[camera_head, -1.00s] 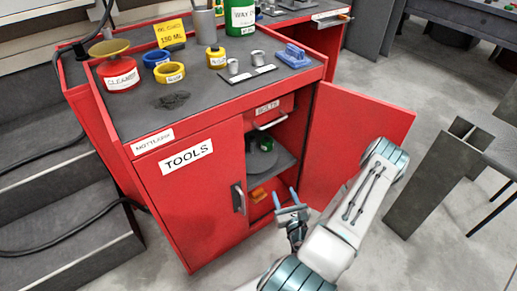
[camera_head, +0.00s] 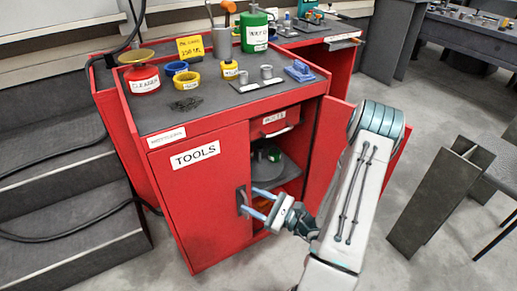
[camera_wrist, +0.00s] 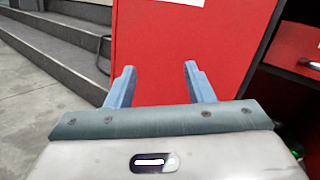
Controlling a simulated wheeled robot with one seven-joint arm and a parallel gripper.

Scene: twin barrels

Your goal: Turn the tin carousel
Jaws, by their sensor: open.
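The tin carousel (camera_head: 268,168) is a grey round plate on a shelf inside the red tool cabinet (camera_head: 203,229), with a dark green tin (camera_head: 272,154) on it. Its right part is shaded and partly hidden. My gripper (camera_head: 247,199) is open and empty, outside the cabinet at the left door's handle (camera_head: 241,201). I cannot tell whether it touches the handle. The wrist view shows both blue fingers (camera_wrist: 159,68) apart before the red door (camera_wrist: 180,50), with the dark opening to their right.
The left door marked TOOLS (camera_head: 195,155) is shut. The right door (camera_head: 335,130) stands open, partly behind my arm. A drawer (camera_head: 275,121) is above the carousel, an orange item (camera_head: 262,206) below it. A dark metal beam (camera_head: 435,195) stands at right.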

